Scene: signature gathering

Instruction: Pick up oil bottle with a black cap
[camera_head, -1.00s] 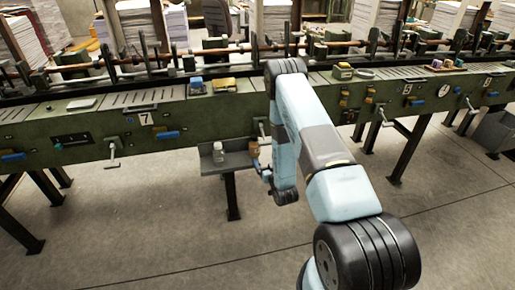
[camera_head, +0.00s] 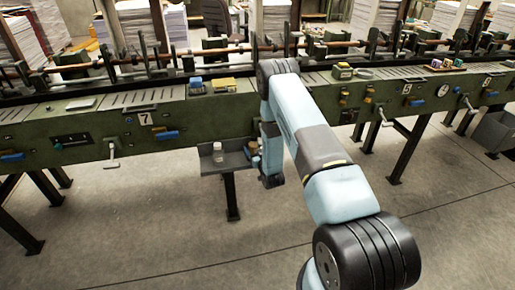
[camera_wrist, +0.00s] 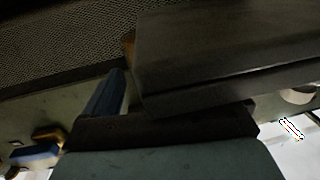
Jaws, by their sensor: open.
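A small pale bottle (camera_head: 218,153) stands upright on the left part of a grey shelf (camera_head: 212,167) on the front of the green machine. A brown container (camera_head: 252,147) stands at the shelf's right end, partly hidden by my arm; its cap colour is too small to tell. My gripper (camera_head: 257,162) is at the shelf's right end, close to the brown container, mostly hidden by my wrist. It is open, with no object visibly held. In the wrist view a blue finger-like part (camera_wrist: 107,95) shows beside a large dark grey surface.
The long green machine (camera_head: 70,130) runs across the view, with levers and handles along its front. A blue item (camera_head: 197,86) and a yellow item (camera_head: 225,85) lie on its top. Dark legs (camera_head: 231,195) stand beneath. The floor in front is clear.

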